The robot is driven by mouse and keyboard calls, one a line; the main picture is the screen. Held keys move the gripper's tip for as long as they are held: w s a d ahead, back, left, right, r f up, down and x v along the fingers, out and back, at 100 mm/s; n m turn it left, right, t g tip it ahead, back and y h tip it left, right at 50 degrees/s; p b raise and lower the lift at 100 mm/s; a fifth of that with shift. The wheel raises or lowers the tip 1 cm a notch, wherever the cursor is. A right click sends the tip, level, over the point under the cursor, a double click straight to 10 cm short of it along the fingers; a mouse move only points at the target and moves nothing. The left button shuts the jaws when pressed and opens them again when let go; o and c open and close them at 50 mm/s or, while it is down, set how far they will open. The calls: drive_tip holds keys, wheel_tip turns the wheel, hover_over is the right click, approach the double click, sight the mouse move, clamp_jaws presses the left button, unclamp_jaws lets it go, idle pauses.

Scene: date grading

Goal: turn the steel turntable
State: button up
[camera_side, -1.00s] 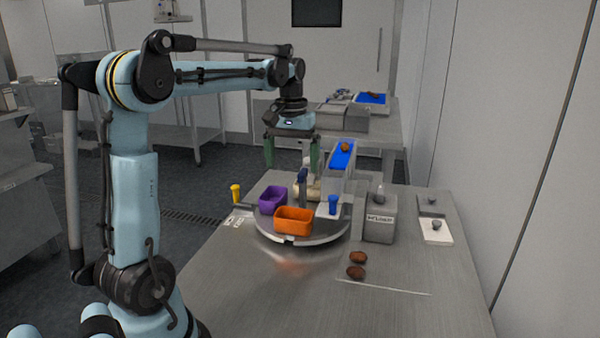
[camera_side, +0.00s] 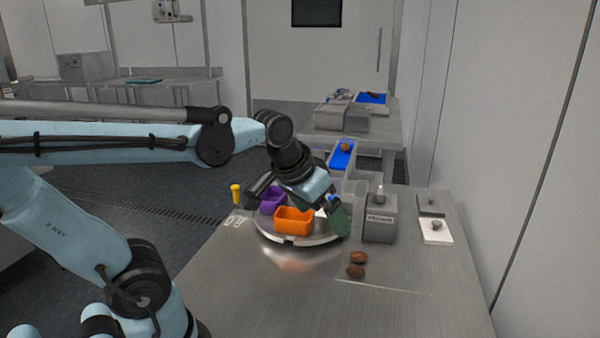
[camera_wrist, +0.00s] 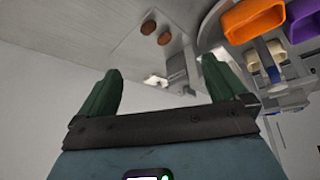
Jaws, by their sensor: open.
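The steel turntable (camera_side: 310,238) is a round plate on the table, and its edge also shows in the wrist view (camera_wrist: 211,28). It bears an orange bin (camera_side: 293,221) at the front and a purple bin (camera_side: 272,202) at the left. Both bins also show at the top right of the wrist view, orange (camera_wrist: 252,18) and purple (camera_wrist: 303,20). My gripper (camera_wrist: 170,85) is open and empty, its two green fingers apart. In the side view it is tilted over the turntable's right part, one green finger (camera_side: 341,221) near the right rim. Whether it touches the rim I cannot tell.
A grey box (camera_side: 380,222) stands close to the right of the turntable. Two dates (camera_side: 357,265) lie on the table (camera_side: 310,305) in front. A yellow item (camera_side: 236,194) stands at the left edge. A blue-topped chute (camera_side: 342,157) stands behind. The front table is mostly clear.

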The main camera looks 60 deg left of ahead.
drive_tip(key=shift+m+t+h, duration=0.3)
drive_tip(key=shift+m+t, duration=0.4)
drive_tip(key=shift+m, duration=0.1)
drive_tip(key=s+d+f, duration=0.2)
drive_tip(key=d, duration=0.1)
drive_tip(key=shift+d+f, duration=0.2)
drive_tip(key=shift+f, duration=0.15)
drive_tip(key=shift+c, duration=1.6)
drive_tip(key=shift+n+g, duration=0.5)
drive_tip(key=shift+n, duration=0.1)
drive_tip(key=w+a+r, duration=0.2)
drive_tip(key=r, duration=0.1)
drive_tip(key=w+r, duration=0.1)
drive_tip(key=shift+w+a+r, duration=0.15)
drive_tip(key=shift+a, duration=0.25)
drive_tip(key=c, duration=0.7)
drive_tip(key=w+a+r+n+g+y, duration=0.1)
drive_tip(key=w+a+r+n+g, duration=0.1)
drive_tip(key=w+a+r, duration=0.35)
drive_tip(key=w+a+r+n+g, duration=0.2)
drive_tip(key=w+a+r+n, duration=0.1)
drive_tip(key=a, duration=0.6)
drive_tip(key=a+f+n+g+h, duration=0.1)
drive_tip(key=a+n+g, duration=0.15)
drive_tip(key=a, duration=0.75)
drive_tip(key=shift+t, duration=0.25)
drive_tip(key=shift+w+d+f, duration=0.1)
drive_tip(key=shift+f, duration=2.95)
drive_tip(key=shift+w+d+f, duration=0.1)
drive_tip(key=shift+f, duration=2.9)
